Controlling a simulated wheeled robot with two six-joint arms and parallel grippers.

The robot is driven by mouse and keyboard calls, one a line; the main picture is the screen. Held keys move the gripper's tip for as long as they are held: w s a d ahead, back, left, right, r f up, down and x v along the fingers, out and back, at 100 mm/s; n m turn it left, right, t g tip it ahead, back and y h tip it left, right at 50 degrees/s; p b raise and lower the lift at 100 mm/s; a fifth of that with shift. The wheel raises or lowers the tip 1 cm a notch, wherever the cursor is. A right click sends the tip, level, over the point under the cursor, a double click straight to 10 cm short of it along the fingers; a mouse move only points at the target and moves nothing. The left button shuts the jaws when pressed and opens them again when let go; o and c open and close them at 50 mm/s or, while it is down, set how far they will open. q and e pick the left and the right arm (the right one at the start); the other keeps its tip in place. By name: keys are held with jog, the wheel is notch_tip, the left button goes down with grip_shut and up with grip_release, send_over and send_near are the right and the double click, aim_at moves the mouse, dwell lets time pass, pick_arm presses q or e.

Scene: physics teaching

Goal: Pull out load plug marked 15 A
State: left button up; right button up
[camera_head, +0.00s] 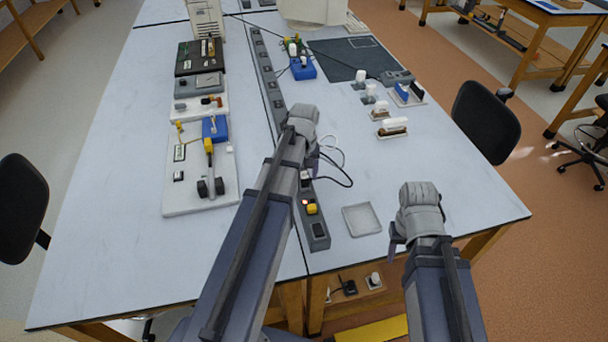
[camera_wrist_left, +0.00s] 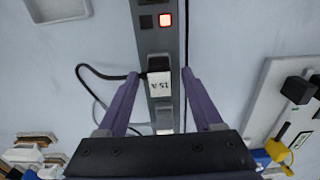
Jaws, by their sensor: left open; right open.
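The load plug marked 15 A (camera_wrist_left: 159,85) sits in the grey power strip (camera_wrist_left: 147,44), its white label facing my left wrist camera and a black cable leaving it. My left gripper (camera_wrist_left: 160,76) is open, with one purple finger on each side of the plug and visible gaps between. In the head view my left gripper (camera_head: 312,160) is over the strip (camera_head: 313,228), mostly hidden by its own wrist. My right gripper (camera_head: 397,236) is over the table's front right, its fingers mostly hidden by the wrist.
A lit red switch (camera_wrist_left: 165,19) is on the strip near the plug. A yellow part (camera_head: 312,209) is on the strip's near end. A shallow grey tray (camera_head: 361,219) lies to the right. Circuit boards (camera_head: 180,205) stand at the left.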

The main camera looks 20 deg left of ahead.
aim_at(304, 176)
pick_arm(q)
notch_tip(304, 176, up, 7)
jog(key=p, duration=0.6)
jog(key=shift+s+d+r+p, duration=0.15)
jog(key=shift+s+r+p, duration=0.1)
jog(key=shift+r+p, duration=0.35)
notch_tip(304, 176, down, 8)
jog(key=b, duration=0.8)
jog(key=shift+f, duration=0.15)
grip_shut()
dwell(0.3)
